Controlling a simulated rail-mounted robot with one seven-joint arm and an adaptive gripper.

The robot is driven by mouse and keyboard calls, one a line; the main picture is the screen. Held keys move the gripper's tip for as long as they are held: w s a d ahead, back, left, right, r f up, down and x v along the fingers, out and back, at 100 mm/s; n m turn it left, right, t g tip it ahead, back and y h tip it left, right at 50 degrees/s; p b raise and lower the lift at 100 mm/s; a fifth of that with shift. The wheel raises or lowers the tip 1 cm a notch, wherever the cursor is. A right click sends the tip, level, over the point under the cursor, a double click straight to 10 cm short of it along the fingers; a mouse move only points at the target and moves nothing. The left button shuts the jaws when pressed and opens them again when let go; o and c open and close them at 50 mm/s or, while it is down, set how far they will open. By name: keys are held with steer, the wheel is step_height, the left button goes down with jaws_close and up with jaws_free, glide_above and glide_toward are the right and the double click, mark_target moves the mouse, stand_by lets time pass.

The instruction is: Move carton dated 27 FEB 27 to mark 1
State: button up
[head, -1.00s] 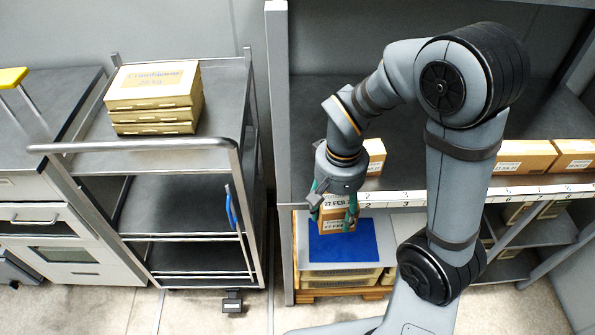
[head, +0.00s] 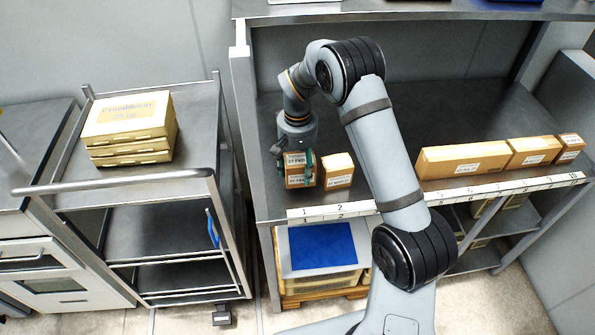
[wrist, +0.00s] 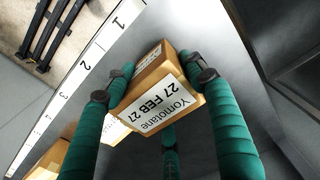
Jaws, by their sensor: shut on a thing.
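The carton labelled 27 FEB 27 (head: 300,174) is a small brown box with a white label. My gripper (head: 294,166) has its green fingers shut around it. In the wrist view the carton (wrist: 160,95) sits between the fingers, its label reading "Yomotane 27 FEB 27". It is over the grey shelf, behind the numbered strip (head: 330,212). Mark 1 (wrist: 118,22) shows on the strip at upper left in the wrist view, close to the carton. I cannot tell whether the carton touches the shelf.
Another small carton (head: 338,170) stands just right of the held one, near mark 2. Several cartons (head: 465,159) stand further right along the shelf. The shelf's left post (head: 247,130) is to the left. A blue mat (head: 322,246) lies below. A trolley (head: 150,200) stands left.

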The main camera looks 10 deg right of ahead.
mark_target(298, 176)
step_height(298, 176, down, 3)
steer(key=shift+p, duration=0.65)
steer(key=shift+f, duration=0.15)
steer(key=shift+f+b, duration=0.25)
steer(key=shift+b, duration=0.1)
steer(key=o, duration=1.3)
steer(key=shift+r, duration=0.1)
steer(key=shift+c, duration=0.2)
step_height(298, 176, up, 12)
steer(key=shift+r+b, duration=0.2)
steer(key=shift+b, duration=0.75)
steer(key=shift+f, duration=0.1)
